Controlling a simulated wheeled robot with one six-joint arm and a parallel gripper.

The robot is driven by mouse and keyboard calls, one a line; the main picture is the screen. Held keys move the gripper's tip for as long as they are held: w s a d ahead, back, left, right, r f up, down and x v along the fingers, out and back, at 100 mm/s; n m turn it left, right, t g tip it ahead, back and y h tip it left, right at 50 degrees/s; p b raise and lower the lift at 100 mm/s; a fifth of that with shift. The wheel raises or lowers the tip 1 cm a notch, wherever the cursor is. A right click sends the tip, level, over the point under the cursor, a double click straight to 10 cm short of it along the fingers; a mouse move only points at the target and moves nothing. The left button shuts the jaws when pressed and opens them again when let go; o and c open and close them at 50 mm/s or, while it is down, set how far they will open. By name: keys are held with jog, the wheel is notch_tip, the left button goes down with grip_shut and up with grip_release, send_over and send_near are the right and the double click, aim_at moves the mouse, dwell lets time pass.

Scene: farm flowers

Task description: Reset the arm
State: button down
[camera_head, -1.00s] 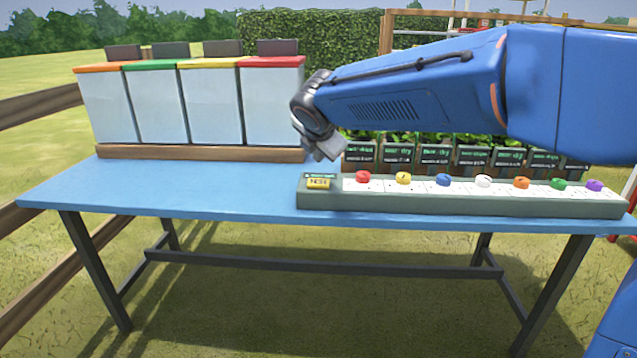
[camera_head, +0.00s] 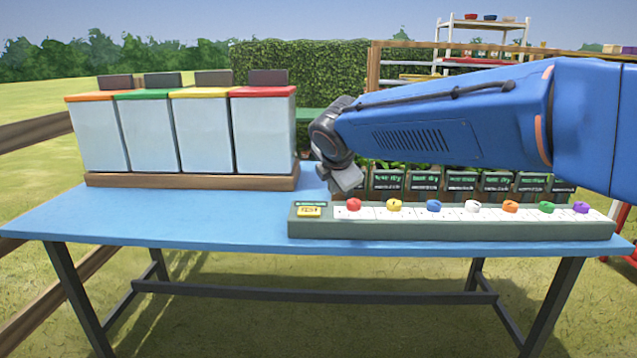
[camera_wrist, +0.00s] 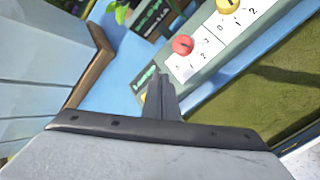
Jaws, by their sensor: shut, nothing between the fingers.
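My gripper (camera_head: 347,180) hangs at the end of my blue arm, above the blue table (camera_head: 200,218). It is left of the plant row and just behind the left end of the knob panel. In the wrist view my gripper (camera_wrist: 160,84) shows its fingers together with nothing between them. They overlap the panel's left end in that view. The grey-green knob panel (camera_head: 450,231) carries a row of coloured knobs, with the red knob (camera_head: 353,204) leftmost. The red knob also shows in the wrist view (camera_wrist: 182,45).
Several white bins with coloured lids, such as the red-lidded bin (camera_head: 263,130), stand on a wooden base (camera_head: 190,181) at the back left. Potted plants with dark signs (camera_head: 425,181) line the back right. The table's left front is clear.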

jog(key=s+d+f+m+g+h, duration=0.1)
jog(key=s+d+f+m, duration=0.2)
jog(key=s+d+m, duration=0.45)
jog(key=s+d+f+m+g, duration=0.15)
jog(key=s+d+m, duration=0.35)
jog(key=s+d, duration=0.55)
jog(key=s+d+f+m, duration=0.4)
jog(key=s+f+m, duration=0.2)
jog(key=s, duration=0.3)
jog(key=s+d+f+m+g, duration=0.1)
jog(key=s+d+f+m, duration=0.3)
jog(key=s+f+m, duration=0.2)
jog(key=s, duration=0.2)
jog(key=shift+s+y, duration=0.4)
jog(key=shift+r, duration=0.1)
dwell(4.0)
